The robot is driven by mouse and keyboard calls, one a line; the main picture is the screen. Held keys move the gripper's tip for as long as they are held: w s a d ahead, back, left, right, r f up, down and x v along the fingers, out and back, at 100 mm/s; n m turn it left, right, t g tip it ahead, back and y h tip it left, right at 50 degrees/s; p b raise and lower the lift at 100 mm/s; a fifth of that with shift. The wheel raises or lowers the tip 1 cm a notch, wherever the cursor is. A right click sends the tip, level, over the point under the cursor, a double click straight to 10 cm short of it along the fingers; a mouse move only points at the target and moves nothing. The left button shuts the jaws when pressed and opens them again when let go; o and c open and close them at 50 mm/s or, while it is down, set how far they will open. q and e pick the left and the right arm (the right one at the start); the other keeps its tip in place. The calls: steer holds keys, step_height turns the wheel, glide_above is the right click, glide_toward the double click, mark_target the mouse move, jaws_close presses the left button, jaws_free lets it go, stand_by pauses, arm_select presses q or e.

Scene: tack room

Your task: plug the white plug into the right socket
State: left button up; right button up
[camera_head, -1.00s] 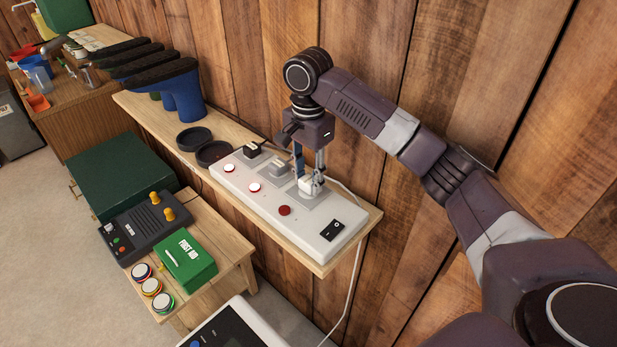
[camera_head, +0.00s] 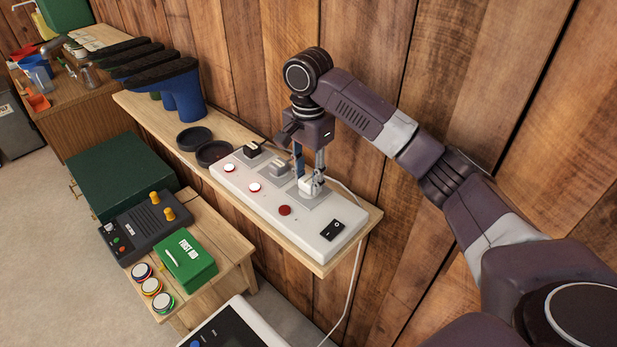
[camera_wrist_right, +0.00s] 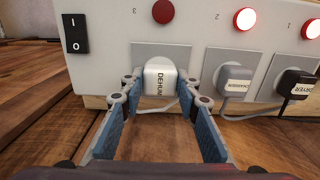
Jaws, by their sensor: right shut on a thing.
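The white plug (camera_head: 306,186), with dark lettering starting "DEHUM", is at the right socket (camera_head: 323,201) of the white power strip (camera_head: 313,235). It also shows in the right wrist view (camera_wrist_right: 160,82), in front of the grey socket plate (camera_wrist_right: 188,56), and seems to be against it. The seating depth is hidden. My right gripper (camera_head: 311,180) points down at the strip in the head view, its fingers shut on the plug's sides. The indicator (camera_wrist_right: 163,11) above this socket is dark red. My left gripper is not in view.
Two other plugs, one grey (camera_wrist_right: 233,87) and one black (camera_wrist_right: 296,90), sit in the neighbouring sockets under lit indicators. A black rocker switch (camera_head: 331,230) is at the strip's near end. The strip lies on a narrow wooden shelf (camera_head: 372,217) along the plank wall. A white cable (camera_head: 354,280) hangs over its edge.

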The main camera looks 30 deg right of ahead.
steer(key=shift+f, duration=0.5)
steer(key=o, duration=1.2)
steer(key=shift+c, duration=0.2)
steer(key=shift+r, duration=3.7)
